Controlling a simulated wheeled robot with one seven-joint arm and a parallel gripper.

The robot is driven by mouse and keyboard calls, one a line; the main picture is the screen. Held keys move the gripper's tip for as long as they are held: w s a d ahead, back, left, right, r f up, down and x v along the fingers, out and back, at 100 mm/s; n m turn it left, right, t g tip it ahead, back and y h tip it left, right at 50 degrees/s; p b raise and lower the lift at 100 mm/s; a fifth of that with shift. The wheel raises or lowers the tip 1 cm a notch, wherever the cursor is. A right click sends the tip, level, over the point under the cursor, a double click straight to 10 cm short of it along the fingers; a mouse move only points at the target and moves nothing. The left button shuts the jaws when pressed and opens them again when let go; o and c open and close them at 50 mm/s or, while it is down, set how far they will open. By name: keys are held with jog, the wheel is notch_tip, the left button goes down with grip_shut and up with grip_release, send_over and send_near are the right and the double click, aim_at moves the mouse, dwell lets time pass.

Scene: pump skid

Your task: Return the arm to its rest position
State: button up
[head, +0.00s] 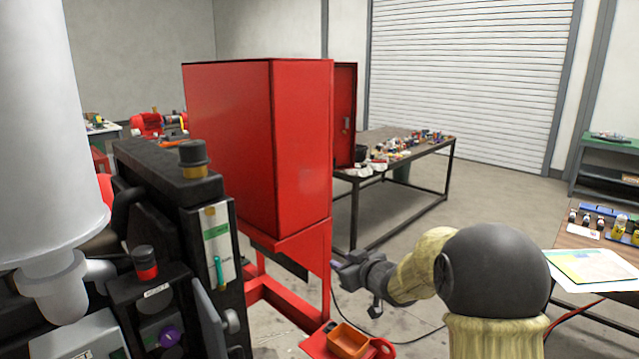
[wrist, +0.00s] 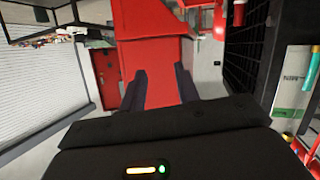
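My arm, with its yellowish sleeve and dark round joint (head: 495,270), reaches in from the lower right of the head view. My gripper (head: 350,272) is dark grey and points left, appearing just right of the red cabinet's stand. In the wrist view my gripper (wrist: 162,88) shows two dark fingers standing apart with nothing between them. The red cabinet (wrist: 152,45) fills the view beyond the fingers. I see no contact between gripper and cabinet.
The tall red cabinet (head: 230,140) stands on a red frame at centre. A black pump skid panel (head: 150,185) and a white pipe (head: 45,130) are at left. An orange bin (head: 348,341) lies low, below my gripper. Tables stand behind and right, with open floor between.

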jog(key=s+d+f+m+g+h+p, duration=0.1)
jog(key=s+d+f+m+g+h, duration=0.2)
jog(key=s, duration=0.5)
jog(key=s+d+f+m+g+h, duration=0.2)
jog(key=s+d+h, duration=0.1)
jog(key=s+d, duration=0.4)
jog(key=s+f+m+g, duration=0.1)
jog(key=s+f+g, duration=0.1)
jog(key=s, duration=0.7)
jog(key=s+f+m+g+p, duration=0.1)
jog(key=s+f+g, duration=0.1)
jog(key=s, duration=0.7)
jog(key=shift+a+g+h, duration=0.3)
jog(key=shift+a+g, duration=0.1)
jog(key=shift+g, duration=0.1)
jog(key=shift+w+d, duration=0.1)
jog(key=shift+w, duration=0.05)
